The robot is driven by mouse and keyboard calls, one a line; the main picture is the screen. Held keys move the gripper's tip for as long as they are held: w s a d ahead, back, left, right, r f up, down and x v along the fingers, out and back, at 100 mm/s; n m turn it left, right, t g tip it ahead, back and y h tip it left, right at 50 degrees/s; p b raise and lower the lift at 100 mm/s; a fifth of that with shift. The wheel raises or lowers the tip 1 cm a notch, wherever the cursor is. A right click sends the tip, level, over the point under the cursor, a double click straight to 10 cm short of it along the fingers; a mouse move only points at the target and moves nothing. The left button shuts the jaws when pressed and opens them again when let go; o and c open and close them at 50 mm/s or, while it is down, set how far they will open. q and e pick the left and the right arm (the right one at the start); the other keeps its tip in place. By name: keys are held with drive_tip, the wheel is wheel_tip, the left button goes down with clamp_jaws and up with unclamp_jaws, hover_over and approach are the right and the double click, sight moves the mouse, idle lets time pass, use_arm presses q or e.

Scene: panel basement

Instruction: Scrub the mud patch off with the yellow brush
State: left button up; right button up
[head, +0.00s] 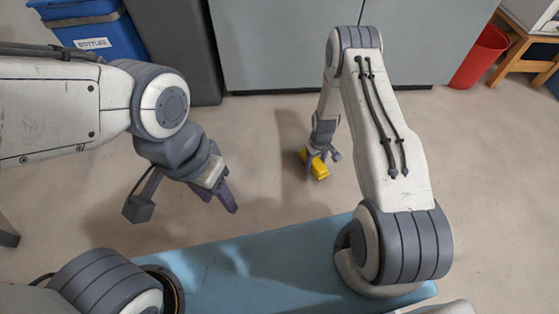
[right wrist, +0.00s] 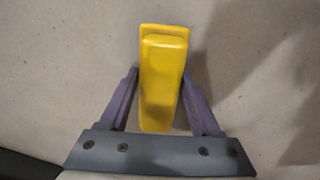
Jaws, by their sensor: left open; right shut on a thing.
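The yellow brush (head: 316,165) is in my right gripper (head: 322,156), over the pale floor in the middle of the head view. In the right wrist view the brush (right wrist: 163,75) stands between the two purple fingers of my right gripper (right wrist: 161,95), which is shut on it. Its underside is hidden, and I cannot tell whether it touches the floor. My left gripper (head: 228,198) is open and empty at the left of the head view, apart from the brush. I cannot make out a mud patch in either view.
Grey cabinets (head: 290,45) stand at the back. A blue bin labelled bottles (head: 100,35) is at the back left. A red bin (head: 480,55) and a wooden stool (head: 520,50) are at the back right. The floor (head: 480,180) to the right is clear.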

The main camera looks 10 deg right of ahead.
wheel_tip(320, 180, up, 3)
drive_tip(key=shift+r+p, duration=0.1)
drive_tip(key=shift+p, duration=0.55)
use_arm(q)
wheel_tip(320, 180, up, 6)
drive_tip(key=p, duration=0.4)
drive_tip(key=shift+d, duration=0.3)
use_arm(e)
drive_tip(key=shift+r, duration=2.15)
